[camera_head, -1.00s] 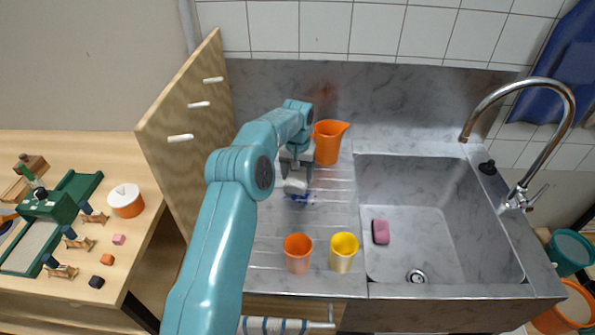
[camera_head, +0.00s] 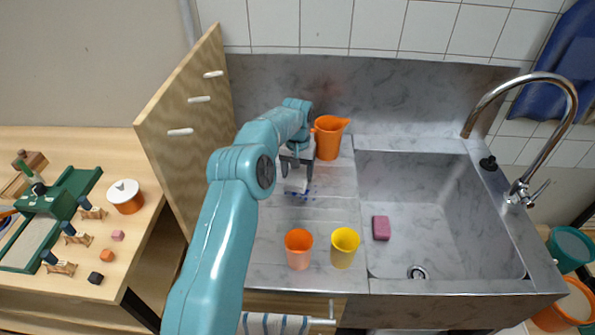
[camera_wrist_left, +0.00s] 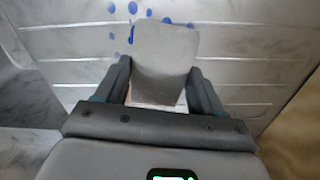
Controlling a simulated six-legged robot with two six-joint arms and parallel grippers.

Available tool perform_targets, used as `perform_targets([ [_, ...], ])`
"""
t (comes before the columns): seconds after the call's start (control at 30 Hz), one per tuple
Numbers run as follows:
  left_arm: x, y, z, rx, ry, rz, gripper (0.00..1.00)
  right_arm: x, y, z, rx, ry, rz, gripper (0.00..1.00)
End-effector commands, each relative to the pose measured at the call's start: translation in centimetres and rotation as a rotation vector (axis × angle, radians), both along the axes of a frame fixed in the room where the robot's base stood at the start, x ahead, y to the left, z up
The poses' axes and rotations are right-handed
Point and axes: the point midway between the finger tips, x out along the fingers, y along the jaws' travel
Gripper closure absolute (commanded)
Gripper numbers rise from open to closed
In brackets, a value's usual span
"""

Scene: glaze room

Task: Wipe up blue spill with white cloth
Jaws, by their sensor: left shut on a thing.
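My left gripper (camera_head: 296,186) is over the draining board, left of the sink, shut on a pale grey-white cloth (camera_wrist_left: 165,55). In the left wrist view the cloth stands out between the two fingers. The blue spill (camera_wrist_left: 135,12) shows as several spots around the cloth's far end. In the head view, a little of the blue spill (camera_head: 303,194) shows beside the gripper; the rest is hidden by the gripper and cloth. I cannot tell whether the cloth touches the board. My right gripper is not in view.
An orange jug (camera_head: 328,138) stands just behind the gripper. An orange cup (camera_head: 299,250) and a yellow cup (camera_head: 344,247) stand in front. The sink (camera_head: 430,215) with a pink sponge (camera_head: 381,228) is to the right. A wooden panel (camera_head: 190,125) rises at the left.

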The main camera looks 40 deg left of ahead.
Motion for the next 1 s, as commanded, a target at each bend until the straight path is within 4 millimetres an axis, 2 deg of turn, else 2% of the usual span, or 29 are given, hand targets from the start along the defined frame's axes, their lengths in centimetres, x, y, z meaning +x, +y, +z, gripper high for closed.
perform_targets([
  [0.87,0.0,0.0,-1.7,0.000,0.001,0.000,0.61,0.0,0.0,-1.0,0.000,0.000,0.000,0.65],
  [1.0,-0.5,-0.4,-2.0,0.000,0.001,-0.001,0.61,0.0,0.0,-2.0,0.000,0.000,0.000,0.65],
])
